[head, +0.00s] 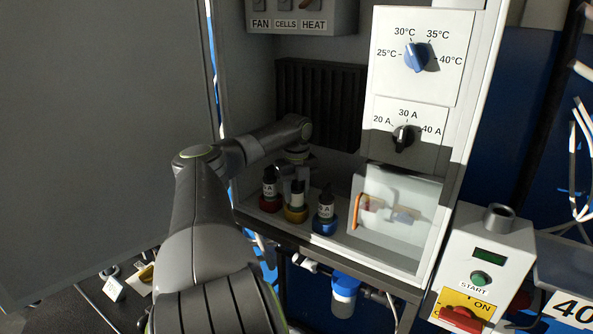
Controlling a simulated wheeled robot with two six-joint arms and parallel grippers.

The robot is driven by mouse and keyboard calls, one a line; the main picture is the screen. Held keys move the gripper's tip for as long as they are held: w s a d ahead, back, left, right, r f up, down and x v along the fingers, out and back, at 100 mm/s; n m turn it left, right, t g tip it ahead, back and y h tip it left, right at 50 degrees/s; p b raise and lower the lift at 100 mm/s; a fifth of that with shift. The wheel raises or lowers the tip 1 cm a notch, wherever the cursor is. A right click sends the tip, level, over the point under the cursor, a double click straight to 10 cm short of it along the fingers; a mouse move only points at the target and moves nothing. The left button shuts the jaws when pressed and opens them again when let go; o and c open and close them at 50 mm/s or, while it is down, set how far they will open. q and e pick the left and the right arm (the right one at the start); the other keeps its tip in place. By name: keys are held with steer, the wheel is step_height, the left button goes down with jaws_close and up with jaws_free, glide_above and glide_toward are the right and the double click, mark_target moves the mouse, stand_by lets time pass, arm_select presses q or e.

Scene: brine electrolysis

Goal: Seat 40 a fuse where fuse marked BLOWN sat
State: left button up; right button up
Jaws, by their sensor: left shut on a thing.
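Three fuses stand in a row on the cabinet's bottom shelf: a left fuse (269,188) in a red base (270,204), a middle fuse (297,200) at a yellow base (295,214), and a right fuse (325,209) in a blue base (324,227). Their small labels are too small to read surely. My left gripper (297,184) points down over the yellow base and is shut on the middle fuse. I cannot tell whether that fuse is fully seated. My right gripper is not in view. No BLOWN mark is legible.
A clear box (397,214) with an orange handle stands right of the fuses. A panel (412,130) with two dials is above it. A START box (482,262) with a red switch and a 40 card (573,309) are at right. A white tag (113,288) lies lower left.

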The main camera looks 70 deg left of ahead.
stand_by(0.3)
arm_select(q)
steer(key=o, duration=1.2)
